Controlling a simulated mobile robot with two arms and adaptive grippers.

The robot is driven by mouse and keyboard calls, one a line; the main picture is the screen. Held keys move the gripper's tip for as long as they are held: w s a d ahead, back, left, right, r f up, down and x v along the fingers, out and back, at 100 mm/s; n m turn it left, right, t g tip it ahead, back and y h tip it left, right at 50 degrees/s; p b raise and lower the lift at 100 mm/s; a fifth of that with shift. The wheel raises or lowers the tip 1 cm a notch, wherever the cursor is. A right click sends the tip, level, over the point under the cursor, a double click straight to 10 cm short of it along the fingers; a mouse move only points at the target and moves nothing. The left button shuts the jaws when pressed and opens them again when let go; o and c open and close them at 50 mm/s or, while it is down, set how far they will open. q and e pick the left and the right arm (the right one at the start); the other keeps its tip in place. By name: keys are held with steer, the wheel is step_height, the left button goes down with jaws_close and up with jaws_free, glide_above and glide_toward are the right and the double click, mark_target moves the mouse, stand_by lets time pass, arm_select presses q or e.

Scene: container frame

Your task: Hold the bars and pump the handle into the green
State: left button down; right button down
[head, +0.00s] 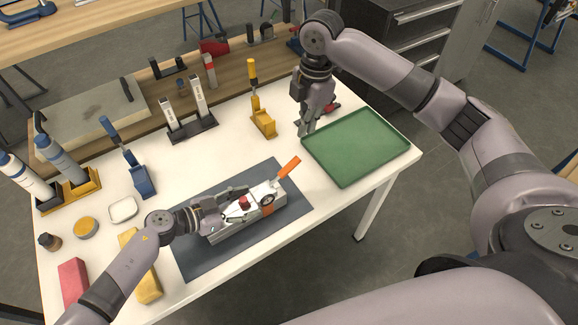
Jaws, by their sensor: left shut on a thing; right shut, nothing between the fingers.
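A pale grey pump unit (230,225) lies on a dark mat (190,262) at the front middle of the table. It has a red knob (244,203), a small round gauge (268,199) and an orange handle (289,168) slanting up to the right. The gauge face is too small to read. My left gripper (240,192) is shut on the bars at the unit's top left; its fingers mostly hide them. My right gripper (307,130) is shut and empty, pointing down behind the orange handle, apart from it, near the green tray's left corner.
The empty green tray (357,147) lies to the right. A yellow-handled tool stand (262,122), a grey upright clamp stand (192,129) and a blue-handled tool (140,180) stand behind. Bottles (62,160), tins and blocks fill the left side. A red-handled tool (329,109) lies near my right gripper.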

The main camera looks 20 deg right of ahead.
steer(key=a+f, duration=0.3)
steer(key=shift+s+a, duration=0.1)
steer(key=shift+s, duration=0.15)
steer(key=shift+f, duration=0.15)
